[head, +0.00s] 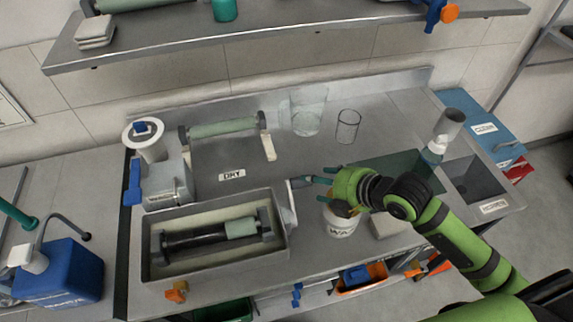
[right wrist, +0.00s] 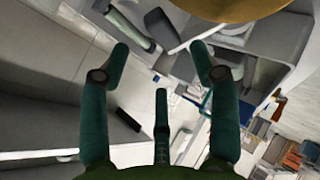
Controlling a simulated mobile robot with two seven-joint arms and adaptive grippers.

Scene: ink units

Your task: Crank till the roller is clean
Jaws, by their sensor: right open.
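The roller (head: 190,239) lies across a grey metal trough (head: 215,269); most of it is black and its right end is pale green. The crank's dark handle (head: 299,183) sticks out at the trough's right end. My right gripper (head: 317,174) is just right of the handle, its fingers pointing toward it. In the right wrist view the gripper (right wrist: 162,60) is open with nothing between its fingers. A dark grey knob (right wrist: 162,25) shows just beyond the fingertips; I cannot tell surely whether it is the handle. My left gripper is out of view.
A white tub (head: 341,222) stands below my right gripper. Behind are a pale green roller on a rack (head: 222,128), a glass beaker (head: 308,110) and a smaller glass (head: 347,127).

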